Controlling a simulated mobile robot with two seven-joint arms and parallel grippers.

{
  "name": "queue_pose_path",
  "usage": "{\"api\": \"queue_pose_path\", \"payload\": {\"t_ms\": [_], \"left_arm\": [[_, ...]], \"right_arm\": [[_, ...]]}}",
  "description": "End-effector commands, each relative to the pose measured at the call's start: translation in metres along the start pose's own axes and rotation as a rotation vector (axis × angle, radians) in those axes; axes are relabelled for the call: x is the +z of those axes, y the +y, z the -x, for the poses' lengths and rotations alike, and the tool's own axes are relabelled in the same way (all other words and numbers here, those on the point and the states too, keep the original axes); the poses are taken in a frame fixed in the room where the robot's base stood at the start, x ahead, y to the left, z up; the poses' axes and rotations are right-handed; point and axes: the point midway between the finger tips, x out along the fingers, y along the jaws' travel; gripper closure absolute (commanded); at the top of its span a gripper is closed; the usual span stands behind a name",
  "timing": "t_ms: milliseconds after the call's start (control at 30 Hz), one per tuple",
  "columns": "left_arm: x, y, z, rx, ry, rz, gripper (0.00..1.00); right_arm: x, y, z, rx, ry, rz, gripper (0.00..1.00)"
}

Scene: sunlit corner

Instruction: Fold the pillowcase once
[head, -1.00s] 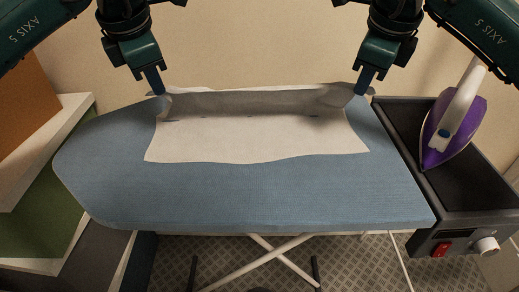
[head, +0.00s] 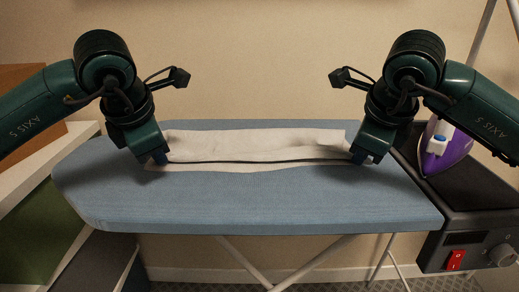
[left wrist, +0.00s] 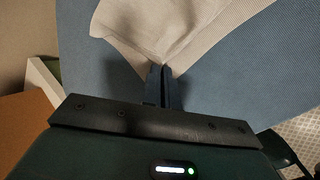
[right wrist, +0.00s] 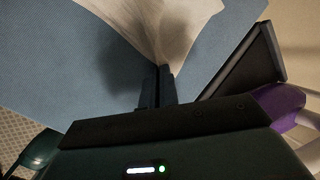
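The white pillowcase (head: 250,146) lies on the blue ironing board (head: 240,205), with its far part brought over toward the near edge. A thin strip of the lower layer shows along the front, below a dark gap. My left gripper (head: 161,159) is at the cloth's near left corner, and my right gripper (head: 362,158) is at its near right corner. In the left wrist view the fingers (left wrist: 162,70) are closed on gathered cloth (left wrist: 160,30). In the right wrist view the fingers (right wrist: 158,72) are likewise closed on cloth (right wrist: 165,25).
A purple and white iron (head: 445,150) rests in the dark tray (head: 475,190) at the board's right, close to my right arm. A shelf with green and orange items (head: 40,235) stands at the left. The board's front is clear.

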Motion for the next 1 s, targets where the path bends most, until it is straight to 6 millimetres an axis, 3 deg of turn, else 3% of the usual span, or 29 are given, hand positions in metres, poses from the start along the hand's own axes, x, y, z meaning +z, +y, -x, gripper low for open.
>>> {"api": "queue_pose_path", "payload": {"t_ms": [500,667,1000], "left_arm": [[-0.001,-0.001,-0.001,-0.003,0.003,-0.001,0.6],[0.001,0.0,0.011,-0.003,0.002,-0.002,0.6],[-0.001,-0.002,0.067,0.0,-0.001,-0.002,0.6]], "right_arm": [[0.0,0.0,0.0,0.002,0.002,0.001,0.6],[0.001,-0.001,0.012,0.0,0.0,0.001,0.6],[-0.001,0.002,0.067,-0.002,-0.002,0.001,0.6]]}}
